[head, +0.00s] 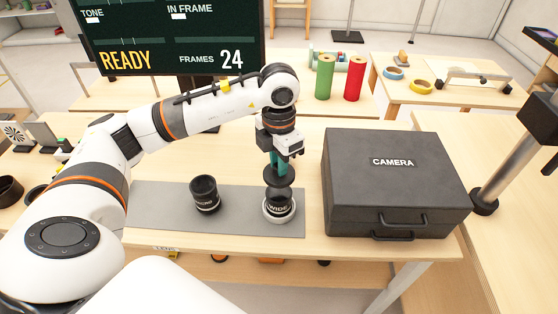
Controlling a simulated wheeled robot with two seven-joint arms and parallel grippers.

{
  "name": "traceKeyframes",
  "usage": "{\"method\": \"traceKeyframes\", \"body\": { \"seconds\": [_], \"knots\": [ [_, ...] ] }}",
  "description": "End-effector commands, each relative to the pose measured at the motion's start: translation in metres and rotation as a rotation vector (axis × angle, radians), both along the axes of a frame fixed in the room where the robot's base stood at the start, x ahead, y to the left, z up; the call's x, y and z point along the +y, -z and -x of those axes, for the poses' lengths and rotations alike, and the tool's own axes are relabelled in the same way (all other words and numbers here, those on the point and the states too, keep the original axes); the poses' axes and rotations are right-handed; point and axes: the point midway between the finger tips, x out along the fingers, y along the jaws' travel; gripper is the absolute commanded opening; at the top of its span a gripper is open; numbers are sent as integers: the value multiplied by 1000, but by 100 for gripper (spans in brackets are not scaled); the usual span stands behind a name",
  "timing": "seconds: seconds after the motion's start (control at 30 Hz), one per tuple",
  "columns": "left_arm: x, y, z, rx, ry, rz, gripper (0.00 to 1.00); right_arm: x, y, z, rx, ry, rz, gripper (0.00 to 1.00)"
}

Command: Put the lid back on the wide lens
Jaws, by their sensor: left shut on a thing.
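The wide lens (278,208), a black cylinder marked WIDE with a pale ring around its base, stands upright on the grey mat (240,226). My left gripper (280,164) points down right above it and is shut on a dark round lid (279,176). The lid is tilted a little and hangs just over the lens top. I cannot tell whether the lid touches the lens. My right gripper is not in view.
A second black lens (205,195) stands on the mat to the left. A dark case marked CAMERA (390,175) stands close on the right. Behind are a green roll (325,77) and a red roll (353,79). Bare wood lies behind the mat.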

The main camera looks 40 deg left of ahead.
Motion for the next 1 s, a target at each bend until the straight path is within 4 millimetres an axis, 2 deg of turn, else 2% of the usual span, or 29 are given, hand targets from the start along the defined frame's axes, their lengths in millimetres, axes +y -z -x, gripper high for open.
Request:
{"method": "traceKeyframes", "body": {
  "seconds": [0.27, 0.7, 1.0],
  "knots": [
    [1, 13, 0, 0, -12, 0, 0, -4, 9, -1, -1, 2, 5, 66],
    [0, 56, 0, 0, -10, 0, 0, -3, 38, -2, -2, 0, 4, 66],
    [0, 64, 0, 0, -9, 0, 0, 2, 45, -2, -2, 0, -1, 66]
  ]
}}
